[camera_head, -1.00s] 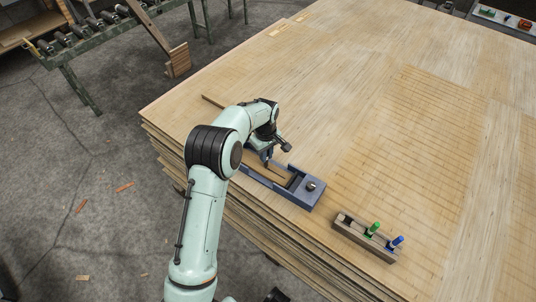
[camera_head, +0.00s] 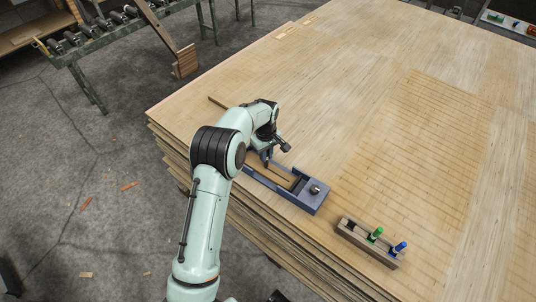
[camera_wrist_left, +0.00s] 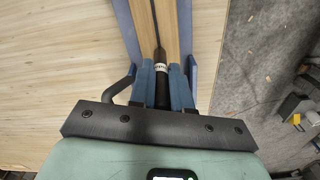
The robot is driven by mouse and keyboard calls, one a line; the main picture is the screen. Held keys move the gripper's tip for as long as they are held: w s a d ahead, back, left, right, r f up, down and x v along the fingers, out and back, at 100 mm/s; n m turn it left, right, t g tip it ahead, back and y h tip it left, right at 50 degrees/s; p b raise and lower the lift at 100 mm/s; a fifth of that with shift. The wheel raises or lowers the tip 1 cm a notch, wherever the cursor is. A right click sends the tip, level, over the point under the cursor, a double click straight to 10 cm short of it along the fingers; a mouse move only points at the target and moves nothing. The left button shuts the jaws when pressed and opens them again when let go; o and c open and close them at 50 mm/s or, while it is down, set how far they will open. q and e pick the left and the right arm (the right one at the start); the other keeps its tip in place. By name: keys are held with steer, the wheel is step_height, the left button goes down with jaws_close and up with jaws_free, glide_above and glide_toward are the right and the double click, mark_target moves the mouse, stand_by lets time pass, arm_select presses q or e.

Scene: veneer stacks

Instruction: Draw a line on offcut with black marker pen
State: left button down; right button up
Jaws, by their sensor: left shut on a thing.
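The offcut (camera_head: 283,178) is a light wooden strip lying in a blue jig (camera_head: 306,203) near the edge of the veneer stack. My left gripper (camera_head: 267,162) is low over the jig's far-left part. In the left wrist view my left gripper (camera_wrist_left: 162,80) is shut on the black marker pen (camera_wrist_left: 160,68), which has a white band. The pen points at the offcut (camera_wrist_left: 168,25) between the jig's blue walls. A thin dark line runs along the offcut from the pen's tip. Exact tip contact is unclear. My right gripper is not in view.
A wooden pen holder (camera_head: 367,243) stands to the right of the jig, with a green marker (camera_head: 376,234) and a blue marker (camera_head: 400,247) upright in it. The wide veneer stack (camera_head: 350,110) is mostly clear. A roller conveyor (camera_head: 95,35) stands at the back left.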

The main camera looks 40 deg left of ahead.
arm_select(q)
steer(key=shift+a, duration=0.2)
stand_by(0.3)
steer(key=shift+s+a+p, duration=0.15)
steer(key=shift+a+p, duration=0.2)
steer(key=shift+a, duration=0.6)
steer(key=shift+a, duration=0.2)
steer(key=shift+s+a+p, duration=0.2)
steer(key=shift+a+p, duration=0.2)
steer(key=shift+a, duration=0.4)
steer(key=shift+a, duration=0.2)
steer(key=shift+s+a+p, duration=0.2)
steer(key=shift+a+p, duration=0.25)
steer(key=shift+a, duration=0.45)
steer(key=shift+a, duration=0.1)
steer(key=shift+s+a+p, duration=0.1)
steer(key=shift+a+p, duration=0.5)
steer(key=shift+a, duration=0.3)
